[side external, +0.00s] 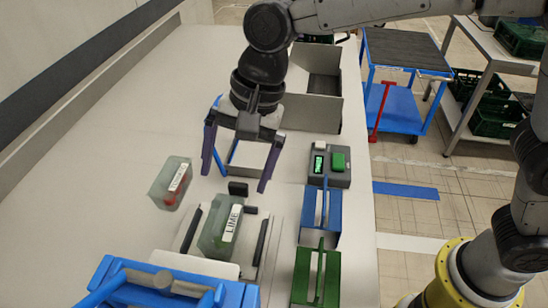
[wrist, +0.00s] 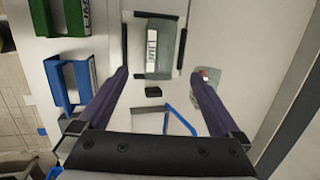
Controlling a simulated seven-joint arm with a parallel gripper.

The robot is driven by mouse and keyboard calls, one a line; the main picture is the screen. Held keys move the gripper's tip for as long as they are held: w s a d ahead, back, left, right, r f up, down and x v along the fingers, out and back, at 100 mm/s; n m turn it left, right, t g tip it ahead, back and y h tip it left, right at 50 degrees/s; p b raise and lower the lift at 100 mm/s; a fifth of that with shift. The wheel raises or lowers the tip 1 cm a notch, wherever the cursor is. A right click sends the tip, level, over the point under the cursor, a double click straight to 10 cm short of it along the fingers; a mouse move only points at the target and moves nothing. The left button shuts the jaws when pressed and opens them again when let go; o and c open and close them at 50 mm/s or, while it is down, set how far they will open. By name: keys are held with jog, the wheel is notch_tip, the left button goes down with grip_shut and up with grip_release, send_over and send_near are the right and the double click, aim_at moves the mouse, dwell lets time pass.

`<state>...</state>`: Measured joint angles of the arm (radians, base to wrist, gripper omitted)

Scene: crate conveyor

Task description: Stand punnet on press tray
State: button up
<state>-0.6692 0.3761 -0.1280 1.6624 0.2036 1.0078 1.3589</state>
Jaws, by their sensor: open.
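A translucent green punnet (side external: 216,226) with a white LIME label sits between black rails on the pale press tray (side external: 262,268). It also shows in the wrist view (wrist: 166,68), label facing the camera; I cannot tell whether it stands upright or lies on its side. A second translucent punnet (side external: 168,184), with a label and something red, is on the table to the left of the tray; it also shows in the wrist view (wrist: 208,98). My gripper (side external: 234,181) is open and empty, above the table behind the LIME punnet. Its fingers (wrist: 159,76) spread wide in the wrist view, touching neither punnet.
A small black block (side external: 238,188) stands behind the LIME punnet. A blue-edged item (side external: 233,150) is beyond my fingers. Blue (side external: 320,222) and green (side external: 303,277) holders and a grey box with a green button (side external: 338,162) line the right. The table's left side is clear.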

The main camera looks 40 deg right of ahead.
jog(key=s+d+r+n+t, duration=0.1)
jog(key=s+d+r+n, duration=0.15)
jog(key=d, duration=0.65)
jog(key=s+d+r+n+t, duration=0.1)
jog(key=s+d+r+t, duration=0.15)
jog(key=d, duration=0.65)
jog(key=s+d+f+n+h, duration=0.1)
jog(key=s+d+f+n, duration=0.1)
jog(key=s+d, duration=0.4)
jog(key=s+d+f+n+t+h, duration=0.1)
jog(key=s+d+f+n+h, duration=0.1)
jog(key=s+d, duration=0.5)
jog(key=shift+s+d+n, duration=0.25)
jog(key=shift+d+n, duration=0.45)
jog(key=shift+n, duration=0.05)
